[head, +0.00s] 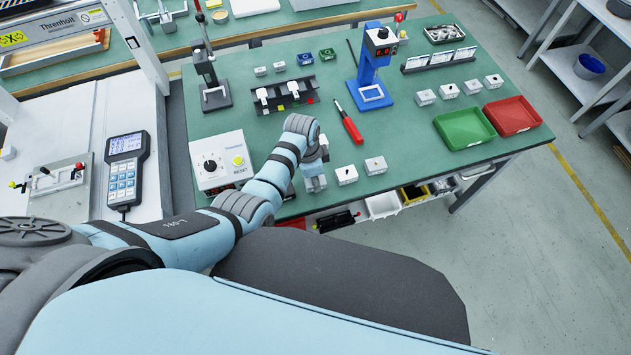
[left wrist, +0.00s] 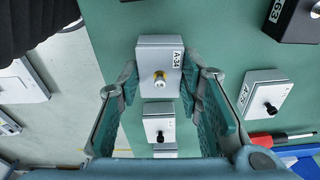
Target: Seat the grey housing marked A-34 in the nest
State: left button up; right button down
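The grey housing marked A-34 (left wrist: 158,52) is a small box with a brass-coloured pin on top, in the upper middle of the left wrist view. My left gripper (left wrist: 160,80) has one finger on each side of it, fingertips close to its side walls. Contact cannot be made out. In the head view my left gripper (head: 315,168) is low over this housing (head: 315,185), which appears to stand on the green table at the end of a row. My right gripper is not in view. No nest can be identified for certain; a plate with a red-handled clamp (head: 52,187) lies at the left.
Two similar housings (head: 346,175) (head: 375,165) stand close to the right. A red screwdriver (head: 350,125), a blue press (head: 372,95), a control box (head: 212,172) and green (head: 464,128) and red (head: 512,116) trays occupy the table.

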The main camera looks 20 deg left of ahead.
pick_arm(q)
grip_shut()
notch_tip(320, 180, up, 5)
jog(key=p, duration=0.5)
notch_tip(320, 180, up, 2)
jog(key=shift+r+p, duration=0.1)
jog(key=shift+p, duration=0.95)
